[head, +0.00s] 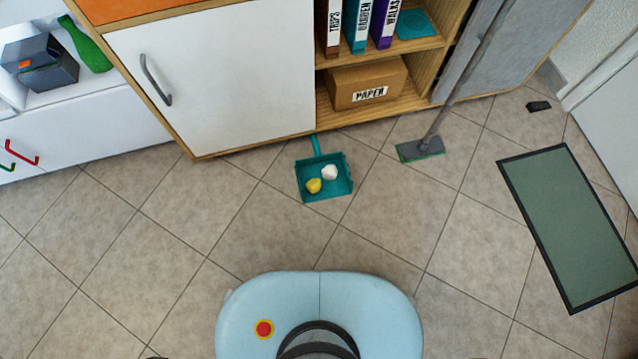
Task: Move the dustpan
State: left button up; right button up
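The teal dustpan (326,192) lies on the tiled floor in front of the cabinet, in the upper middle of the head view. Its handle (315,144) points away from me toward the cabinet's base. A yellow lump (314,186) and a white lump (329,172) sit in the pan. Neither of my grippers shows in the head view, and nothing is seen touching the dustpan.
A broom or mop (421,149) stands right of the dustpan, its pole leaning on the cabinet. A green mat (572,222) lies at the right, with a small dark object (539,106) beyond it. A box (366,84) sits on the low shelf. The floor between me and the dustpan is clear.

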aim_at(306, 169)
jog(key=k, duration=0.1)
jog(key=i+l, duration=0.5)
jog(key=u, duration=0.4)
jog(key=i+l+u, duration=0.1)
jog(key=u, duration=0.35)
jog(key=l+u, duration=0.1)
jog(key=u, duration=0.3)
jog(key=i+l+u, duration=0.1)
jog(key=u, duration=0.3)
